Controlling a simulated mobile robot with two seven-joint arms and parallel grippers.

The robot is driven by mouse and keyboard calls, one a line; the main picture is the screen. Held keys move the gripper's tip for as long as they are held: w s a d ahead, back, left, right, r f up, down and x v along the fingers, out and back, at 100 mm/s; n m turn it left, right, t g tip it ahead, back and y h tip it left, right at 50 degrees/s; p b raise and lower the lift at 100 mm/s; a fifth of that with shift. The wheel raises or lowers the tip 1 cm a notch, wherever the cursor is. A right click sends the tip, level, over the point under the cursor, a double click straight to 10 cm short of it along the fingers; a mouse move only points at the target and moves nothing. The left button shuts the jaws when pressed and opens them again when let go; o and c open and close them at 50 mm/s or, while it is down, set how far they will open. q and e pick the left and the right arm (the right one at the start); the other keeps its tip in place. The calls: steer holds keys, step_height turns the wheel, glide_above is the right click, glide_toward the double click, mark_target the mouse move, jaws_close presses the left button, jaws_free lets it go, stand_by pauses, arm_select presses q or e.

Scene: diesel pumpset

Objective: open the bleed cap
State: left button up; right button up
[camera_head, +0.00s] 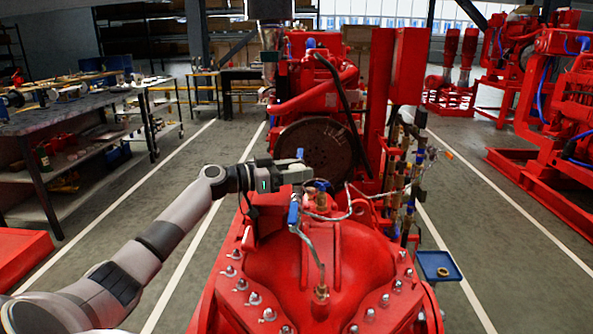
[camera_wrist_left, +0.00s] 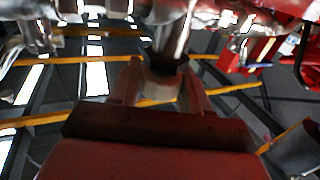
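My left arm comes in from the left in the head view, and its gripper (camera_head: 303,174) is over the red pump casing (camera_head: 325,255), just above a brass fitting (camera_head: 322,202) with a blue handle. I cannot make out the bleed cap clearly there; the gripper and pipework hide part of this area. In the left wrist view the two fingers of the gripper (camera_wrist_left: 162,92) stand apart, with a pale round piece below a dark collar (camera_wrist_left: 168,64) and metal stem between them. I cannot tell whether they grip it. My right gripper is not in view.
A blue lever (camera_head: 293,213) and a thin bent pipe stand on the casing close to the gripper. Brass valves and piping (camera_head: 398,185) rise on the right. A blue tray (camera_head: 438,266) holds a ring.

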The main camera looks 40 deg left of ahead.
arm_select(q)
steer(key=shift+d+r+n+t+y+p, duration=0.15)
steer(key=shift+n+t+y+p, duration=0.45)
steer(key=shift+n+y+p, duration=0.7)
steer(key=n+y+p, duration=0.1)
steer(key=y+p, duration=0.1)
steer(key=shift+r+t+y, duration=0.1)
steer(key=shift+t+y, duration=0.2)
steer(key=shift+y, duration=0.1)
steer(key=n+y+p, duration=0.1)
steer(key=y+p, duration=0.1)
steer(key=p, duration=0.2)
steer(key=shift+n, duration=0.4)
steer(key=shift+f+n+y+p, duration=0.2)
steer(key=shift+n+y+p, duration=0.2)
steer(key=shift+y+p, duration=0.7)
steer(key=o, duration=1)
steer(key=shift+c, duration=0.2)
steer(key=shift+s+f, duration=0.1)
steer(key=shift+s, duration=0.05)
